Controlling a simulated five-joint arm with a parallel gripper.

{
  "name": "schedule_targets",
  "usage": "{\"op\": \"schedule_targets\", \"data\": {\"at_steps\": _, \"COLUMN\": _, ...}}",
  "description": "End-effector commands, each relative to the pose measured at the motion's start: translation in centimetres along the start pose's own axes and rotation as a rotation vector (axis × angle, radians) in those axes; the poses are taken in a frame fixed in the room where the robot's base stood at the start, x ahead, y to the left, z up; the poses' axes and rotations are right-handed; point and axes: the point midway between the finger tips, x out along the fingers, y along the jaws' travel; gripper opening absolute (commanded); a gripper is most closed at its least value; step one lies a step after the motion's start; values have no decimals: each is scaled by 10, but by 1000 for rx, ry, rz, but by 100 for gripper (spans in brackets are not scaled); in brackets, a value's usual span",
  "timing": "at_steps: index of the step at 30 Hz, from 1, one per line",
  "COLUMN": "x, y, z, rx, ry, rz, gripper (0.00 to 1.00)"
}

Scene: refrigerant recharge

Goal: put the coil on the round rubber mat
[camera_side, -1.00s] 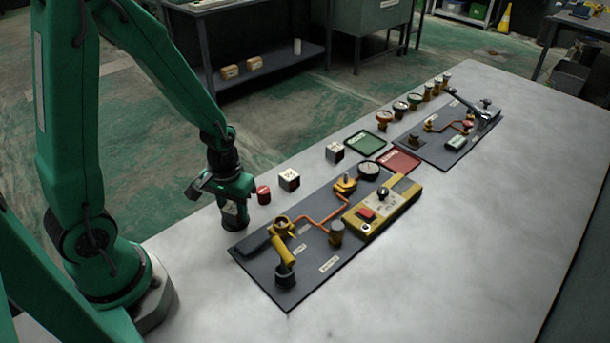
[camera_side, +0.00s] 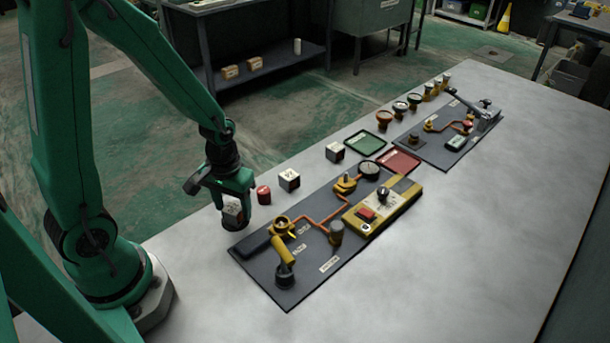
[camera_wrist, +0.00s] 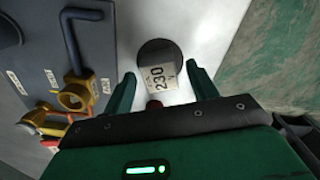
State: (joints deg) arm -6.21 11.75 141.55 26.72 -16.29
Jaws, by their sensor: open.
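The coil (camera_wrist: 161,78) is a pale block with a label reading 230 and V in the wrist view. It appears to sit on the dark round rubber mat (camera_wrist: 158,47), whose far part shows beyond it. In the side view the coil (camera_side: 231,210) is partly covered by my fingers, and the mat's dark edge (camera_side: 236,228) shows below it. My gripper (camera_wrist: 160,70) is open, with one finger on each side of the coil and visible gaps between. It also shows low over the bench in the side view (camera_side: 234,206).
A red cylinder (camera_side: 263,194) stands close to the right of my gripper. Two more pale blocks, one nearer (camera_side: 289,180) and one farther (camera_side: 335,152), stand along the bench edge. A dark panel (camera_side: 262,276) with yellow fittings lies to the right. The front bench is clear.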

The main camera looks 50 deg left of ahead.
Motion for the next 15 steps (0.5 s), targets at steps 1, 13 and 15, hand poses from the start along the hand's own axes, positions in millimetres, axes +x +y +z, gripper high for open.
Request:
{"op": "schedule_targets", "data": {"at_steps": 1, "x": -5, "y": 0, "z": -1, "rx": 0, "ry": 4, "rz": 1, "gripper": 58}}
{"op": "schedule_targets", "data": {"at_steps": 13, "x": -50, "y": 0, "z": -1, "rx": 0, "ry": 4, "rz": 1, "gripper": 58}}
{"op": "schedule_targets", "data": {"at_steps": 15, "x": -58, "y": 0, "z": -1, "rx": 0, "ry": 5, "rz": 1, "gripper": 58}}
